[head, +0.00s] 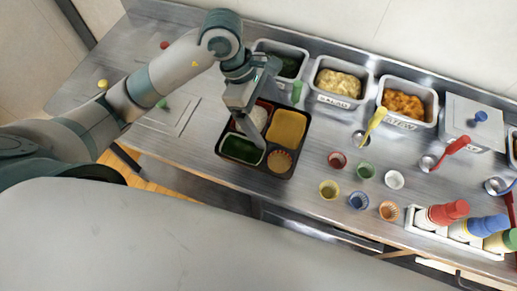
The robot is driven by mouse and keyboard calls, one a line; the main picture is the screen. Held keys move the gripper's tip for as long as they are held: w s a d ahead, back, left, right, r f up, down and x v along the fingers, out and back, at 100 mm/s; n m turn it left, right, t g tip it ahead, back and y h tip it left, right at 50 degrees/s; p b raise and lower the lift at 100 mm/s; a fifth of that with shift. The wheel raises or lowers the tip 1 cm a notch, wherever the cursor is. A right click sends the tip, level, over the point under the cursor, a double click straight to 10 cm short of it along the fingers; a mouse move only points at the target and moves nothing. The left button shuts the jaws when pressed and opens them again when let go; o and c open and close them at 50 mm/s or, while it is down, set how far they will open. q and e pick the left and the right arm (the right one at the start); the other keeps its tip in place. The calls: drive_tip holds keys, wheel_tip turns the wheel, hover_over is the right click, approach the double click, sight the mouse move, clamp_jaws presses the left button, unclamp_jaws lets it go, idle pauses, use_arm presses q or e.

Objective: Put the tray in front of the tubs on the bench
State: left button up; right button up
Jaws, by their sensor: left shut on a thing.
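The black tray (299,147) is at the front left-middle of the bench, in front of the tubs. It holds a yellow-orange filling, a white one, a dark green one and an orange paper cup. My left gripper (252,128) reaches down over its left side and is shut on the tray; the exact grip point is partly hidden. I cannot tell whether the tray touches the bench (330,206). Behind stand a tub of greens (262,47), a pale salad tub (350,103), an orange stew tub (420,121) and a lidded tub (470,128). My right gripper is not in view.
Small coloured cups (337,160) stand right of the tray. Ladles with yellow (377,116) and red (458,144) handles lie before the tubs. A white rack (440,237) of bottles is at front right. The bench's left part has outlined marks and small coloured bits.

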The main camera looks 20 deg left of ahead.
sight(266, 128)
use_arm(q)
wheel_tip(266, 128, down, 5)
drive_tip(key=shift+p, duration=0.9)
drive_tip(key=shift+w+f, duration=0.1)
drive_tip(key=shift+f, duration=0.55)
wheel_tip(266, 128, down, 3)
drive_tip(key=shift+r+p, duration=0.15)
drive_tip(key=shift+p, duration=0.45)
drive_tip(key=shift+f, duration=0.5)
